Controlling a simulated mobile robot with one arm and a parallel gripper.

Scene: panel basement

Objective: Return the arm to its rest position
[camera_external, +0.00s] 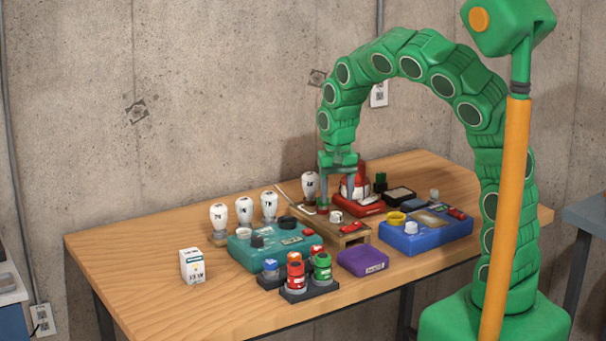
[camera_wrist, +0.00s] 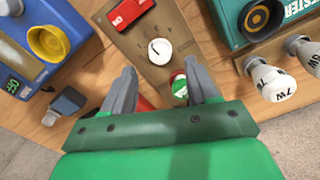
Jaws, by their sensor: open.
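My green segmented arm (camera_external: 408,62) arches over the wooden table (camera_external: 150,240) and bends down at its end. My gripper (camera_external: 338,198) points down over the back part of a brown wooden board with a white knob (camera_external: 336,216). In the wrist view my gripper (camera_wrist: 160,76) has its two grey fingers spread apart with nothing clamped. A small red, white and green round piece (camera_wrist: 180,87) shows between the fingers, nearer the right one. I cannot tell how high the fingertips are above it.
A teal tester box (camera_external: 270,252), white bulbs (camera_external: 244,210), a blue box (camera_external: 425,238), a red device (camera_external: 358,207) and a purple block (camera_external: 362,262) crowd round the board. A small white carton (camera_external: 192,266) stands left. The table's left end is clear; a concrete wall is behind.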

